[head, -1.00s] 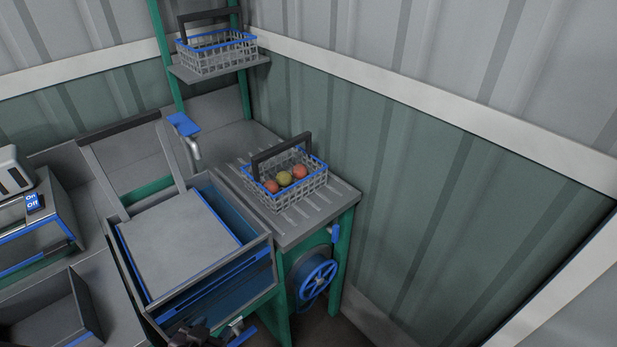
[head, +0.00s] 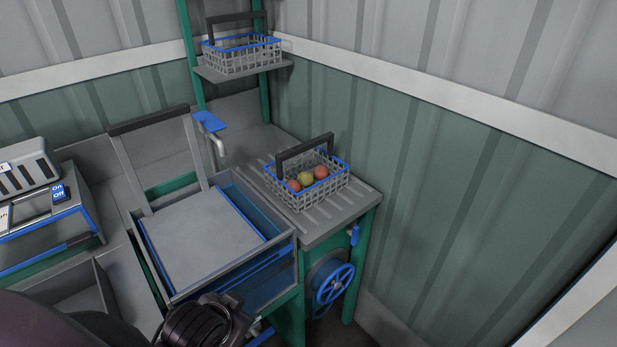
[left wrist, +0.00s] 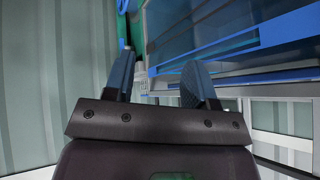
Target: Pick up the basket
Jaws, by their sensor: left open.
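A grey wire basket (head: 310,193) with a blue rim and a dark upright handle stands on a ribbed grey counter. It holds several red and yellow-green tomatoes. A second similar basket (head: 243,57) stands on a small shelf higher up; it looks empty. My left arm enters at the bottom left of the head view, with its dark wrist (head: 205,322) in front of the sink-like tank, well short of both baskets. In the left wrist view my left gripper (left wrist: 157,82) has its two blue fingers apart with nothing between them. My right gripper is out of view.
The ribbed counter (head: 335,217) stands against the green wall, with a blue handwheel (head: 334,284) under it. A blue-lined tank (head: 285,245) with a grey lid (head: 205,235) lies left of it. A tap with a blue lever (head: 209,121) rises behind.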

